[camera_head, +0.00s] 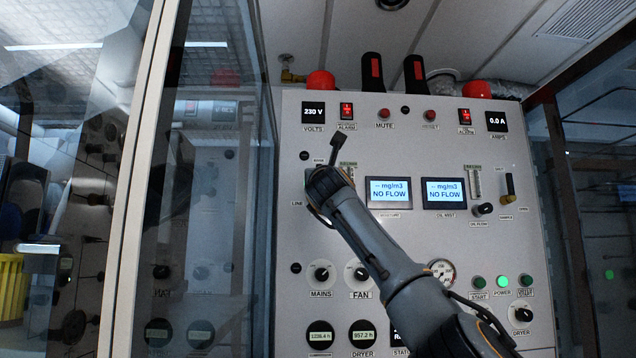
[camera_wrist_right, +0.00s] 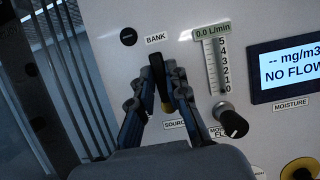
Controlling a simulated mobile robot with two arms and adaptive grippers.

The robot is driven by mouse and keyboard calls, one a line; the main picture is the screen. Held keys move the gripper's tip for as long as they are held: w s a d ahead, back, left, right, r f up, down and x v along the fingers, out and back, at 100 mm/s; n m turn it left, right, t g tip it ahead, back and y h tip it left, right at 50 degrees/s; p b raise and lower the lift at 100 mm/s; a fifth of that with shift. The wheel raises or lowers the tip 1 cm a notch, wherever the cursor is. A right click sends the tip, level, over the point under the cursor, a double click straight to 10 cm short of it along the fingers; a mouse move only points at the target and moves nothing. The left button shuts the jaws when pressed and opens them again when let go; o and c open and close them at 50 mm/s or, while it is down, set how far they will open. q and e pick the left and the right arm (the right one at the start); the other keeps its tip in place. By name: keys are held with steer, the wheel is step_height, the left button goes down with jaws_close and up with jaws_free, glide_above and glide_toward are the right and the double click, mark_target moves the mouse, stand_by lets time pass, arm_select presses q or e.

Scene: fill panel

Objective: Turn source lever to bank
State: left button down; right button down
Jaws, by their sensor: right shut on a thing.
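The source lever (camera_wrist_right: 157,70) has a black handle and a brass-coloured lower part. In the right wrist view it stands nearly upright, its top just below the BANK label (camera_wrist_right: 156,38). The SOURCE label (camera_wrist_right: 175,124) is below it, partly hidden by a finger. My right gripper (camera_wrist_right: 155,88) has one finger on each side of the lever and is shut on it. In the head view my right arm reaches up from the lower right and its gripper (camera_head: 320,184) covers the lever. A LINE label (camera_head: 297,204) shows beside it. My left gripper is not in view.
Right of the lever are a flow gauge (camera_wrist_right: 212,62), a black knob (camera_wrist_right: 231,120) and the NO FLOW moisture display (camera_wrist_right: 287,70). A glass door with a pale frame (camera_head: 150,150) stands left of the panel. Another black-handled lever (camera_head: 509,187) is at the panel's right.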

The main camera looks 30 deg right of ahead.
steer(key=shift+m, duration=0.4)
steer(key=c, duration=1.3)
jaws_free()
steer(key=shift+d, duration=0.1)
steer(key=shift+s, duration=0.1)
steer(key=shift+v, duration=5.95)
